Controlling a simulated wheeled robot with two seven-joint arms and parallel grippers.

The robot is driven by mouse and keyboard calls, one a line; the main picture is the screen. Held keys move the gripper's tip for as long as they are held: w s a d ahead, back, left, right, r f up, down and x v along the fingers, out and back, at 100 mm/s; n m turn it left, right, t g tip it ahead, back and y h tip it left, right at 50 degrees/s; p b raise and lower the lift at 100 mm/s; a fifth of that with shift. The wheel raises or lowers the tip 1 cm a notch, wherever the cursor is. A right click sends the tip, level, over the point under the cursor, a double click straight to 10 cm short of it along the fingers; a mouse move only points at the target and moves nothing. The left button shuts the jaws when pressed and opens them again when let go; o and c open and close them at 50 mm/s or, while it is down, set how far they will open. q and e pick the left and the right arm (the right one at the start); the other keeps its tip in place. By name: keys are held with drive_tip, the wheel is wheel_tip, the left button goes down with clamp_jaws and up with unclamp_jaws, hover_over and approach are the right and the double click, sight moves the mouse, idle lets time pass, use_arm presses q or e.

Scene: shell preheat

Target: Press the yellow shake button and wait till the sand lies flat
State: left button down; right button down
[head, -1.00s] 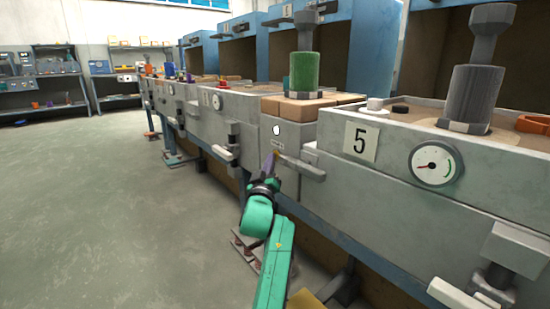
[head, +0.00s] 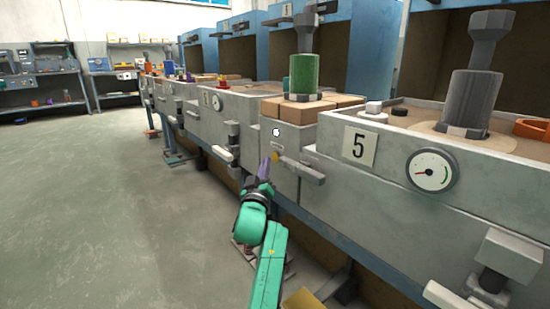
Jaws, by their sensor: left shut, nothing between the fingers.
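The yellow button (head: 275,156) sits on the grey front panel below a small white round mark (head: 276,132). My left gripper (head: 265,163) is shut and empty, its fingertips just left of the button with a small gap in the picture. I cannot tell whether they touch the panel. The sand bed (head: 397,116) of station 5 is brown, with a grey cylinder (head: 470,98) standing in it; much of it is hidden behind the front wall. My right gripper is not in view.
A grey handle bar (head: 305,171) juts out right of the button. A gauge (head: 433,170) and a "5" plate (head: 360,146) are on the nearer box. A green cylinder (head: 304,76) stands on tan blocks. The floor (head: 100,190) at left is clear.

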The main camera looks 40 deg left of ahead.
use_arm(q)
drive_tip(key=s+p, duration=0.1)
drive_tip(key=s, duration=0.1)
drive_tip(key=s+a+p, duration=0.1)
drive_tip(key=s+p, duration=0.1)
drive_tip(key=shift+s+a, duration=0.2)
drive_tip(key=shift+s, duration=0.1)
idle(0.6)
